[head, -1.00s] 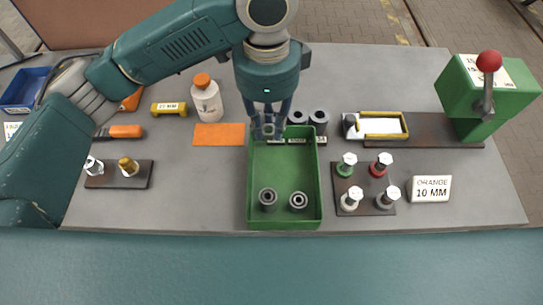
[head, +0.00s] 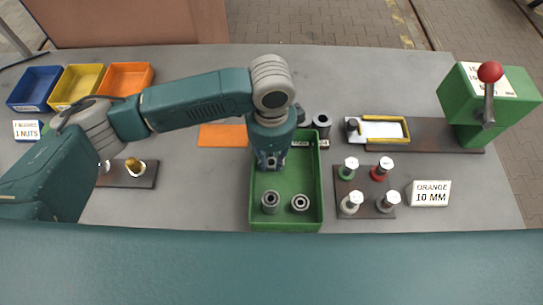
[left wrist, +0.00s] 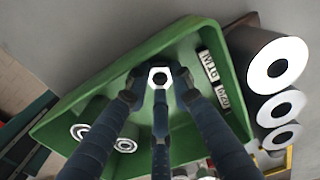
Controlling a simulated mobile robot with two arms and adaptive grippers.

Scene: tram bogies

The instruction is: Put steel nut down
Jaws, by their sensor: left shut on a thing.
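My left gripper (head: 270,163) is over the back half of the green tray (head: 309,218), pointing down. In the left wrist view its fingers (left wrist: 160,88) are closed around the steel nut (left wrist: 158,77), a pale hexagonal ring with a dark hole. In the head view the gripper hides the nut. I cannot tell whether the nut touches the tray floor. Two grey cylindrical bushings (head: 271,202) stand in the front of the tray. My right gripper is not in view.
Dark grey cylinders (head: 321,125) stand behind the tray. A rack with several capped pins (head: 349,200) is to its right, beside an "ORANGE 10 MM" sign (head: 430,193). A green press (head: 488,100) stands far right. Blue (head: 36,86), yellow (head: 77,84) and orange (head: 126,76) bins are back left.

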